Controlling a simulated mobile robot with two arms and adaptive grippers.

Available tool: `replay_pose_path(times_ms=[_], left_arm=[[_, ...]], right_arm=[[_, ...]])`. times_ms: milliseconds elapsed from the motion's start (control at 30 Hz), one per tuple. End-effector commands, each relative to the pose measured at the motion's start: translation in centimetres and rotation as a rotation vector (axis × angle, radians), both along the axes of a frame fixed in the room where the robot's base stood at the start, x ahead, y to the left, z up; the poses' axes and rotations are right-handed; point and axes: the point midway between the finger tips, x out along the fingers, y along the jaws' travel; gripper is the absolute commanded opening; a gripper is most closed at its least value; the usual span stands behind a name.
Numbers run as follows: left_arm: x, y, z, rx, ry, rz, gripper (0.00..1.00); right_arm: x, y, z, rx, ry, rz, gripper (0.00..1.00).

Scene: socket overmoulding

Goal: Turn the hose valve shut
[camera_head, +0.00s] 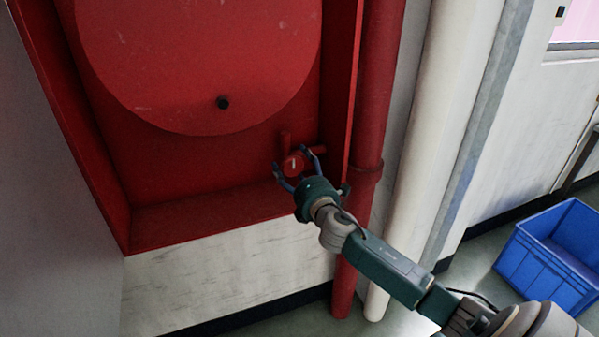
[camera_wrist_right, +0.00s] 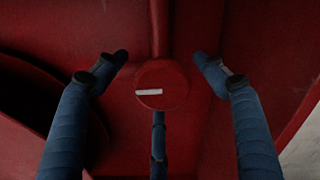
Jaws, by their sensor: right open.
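The hose valve (camera_head: 293,163) is a small red round knob with a white mark, low in the right corner of the red cabinet. In the right wrist view the valve (camera_wrist_right: 162,85) shows face on, its white mark lying horizontal and left of centre. My right gripper (camera_head: 296,166) is at the valve, its fingers spread either side of it. In the right wrist view the blue fingers (camera_wrist_right: 160,75) stand apart left and right of the knob, with a third finger below. I see no contact with the knob. My left gripper is not in view.
The red cabinet (camera_head: 160,180) surrounds the valve, with its side wall close on the right. A large red hose reel disc (camera_head: 200,60) is above left. Red and white vertical pipes (camera_head: 378,90) stand right of the cabinet. A blue crate (camera_head: 545,262) is on the floor at right.

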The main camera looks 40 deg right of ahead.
Motion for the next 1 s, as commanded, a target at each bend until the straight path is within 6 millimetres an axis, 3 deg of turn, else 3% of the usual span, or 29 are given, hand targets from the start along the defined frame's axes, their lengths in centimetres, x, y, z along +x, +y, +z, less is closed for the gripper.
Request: replay_pose_path(times_ms=[600,1000], left_arm=[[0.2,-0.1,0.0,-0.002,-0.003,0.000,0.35],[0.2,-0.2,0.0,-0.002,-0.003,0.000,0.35]], right_arm=[[-10.2,2.2,-0.1,0.000,0.001,-0.003,0.70],[-11.4,2.5,0.1,0.000,-0.002,-0.005,0.70]])
